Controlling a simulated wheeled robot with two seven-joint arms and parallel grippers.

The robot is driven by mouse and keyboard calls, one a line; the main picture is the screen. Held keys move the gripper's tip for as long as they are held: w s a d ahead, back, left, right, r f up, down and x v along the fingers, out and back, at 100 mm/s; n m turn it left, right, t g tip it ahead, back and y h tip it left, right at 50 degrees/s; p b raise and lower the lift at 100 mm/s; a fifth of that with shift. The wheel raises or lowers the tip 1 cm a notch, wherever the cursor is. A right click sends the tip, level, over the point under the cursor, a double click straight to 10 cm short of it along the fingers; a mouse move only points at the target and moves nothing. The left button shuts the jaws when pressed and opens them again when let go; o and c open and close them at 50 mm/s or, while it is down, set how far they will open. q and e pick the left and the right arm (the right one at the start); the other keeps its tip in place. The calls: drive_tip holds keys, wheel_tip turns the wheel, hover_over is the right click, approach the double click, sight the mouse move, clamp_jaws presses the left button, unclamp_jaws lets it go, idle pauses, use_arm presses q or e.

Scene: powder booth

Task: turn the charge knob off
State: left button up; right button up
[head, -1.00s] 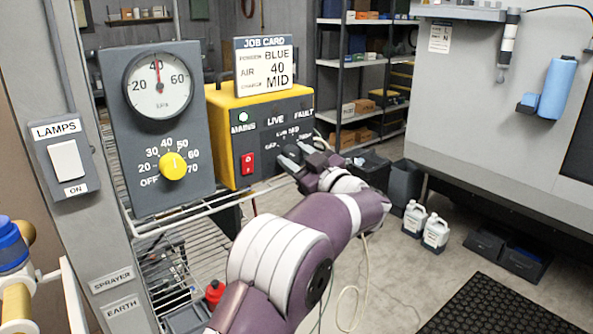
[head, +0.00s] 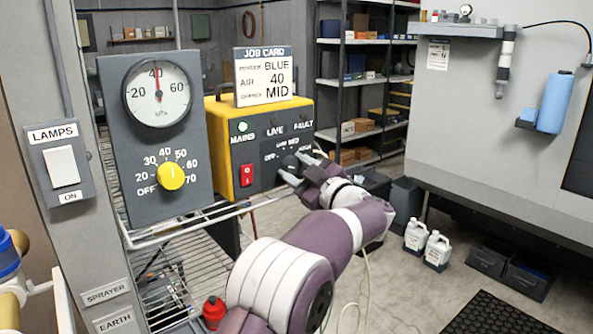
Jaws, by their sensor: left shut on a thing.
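The yellow control box (head: 219,150) has a dark front panel with MAINS, LIVE and FAULT labels. The charge knob (head: 289,165) is a dark knob low on its right side, under a scale with OFF at left and LOW and MED above. My left gripper (head: 292,171) is shut on the charge knob, with a finger on either side of it. The fingers and wrist hide part of the knob and the right end of its scale, so its exact setting is hard to read. My right gripper is not in view.
A red mains switch (head: 246,175) and lit green MAINS lamp are left of the knob. A job card (head: 264,76) stands on the box. The gauge panel (head: 122,150) with a yellow knob (head: 170,176) is close at left. A wire rack (head: 205,219) lies below.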

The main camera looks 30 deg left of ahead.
use_arm(q)
drive_tip(key=o, duration=1)
drive_tip(key=shift+f, duration=0.2)
drive_tip(key=shift+o, duration=0.3)
drive_tip(key=shift+r, duration=0.1)
drive_tip(key=shift+d, duration=0.15)
drive_tip(key=b+v, duration=0.3)
drive_tip(key=v, duration=0.9)
drive_tip(key=shift+s+d, duration=0.2)
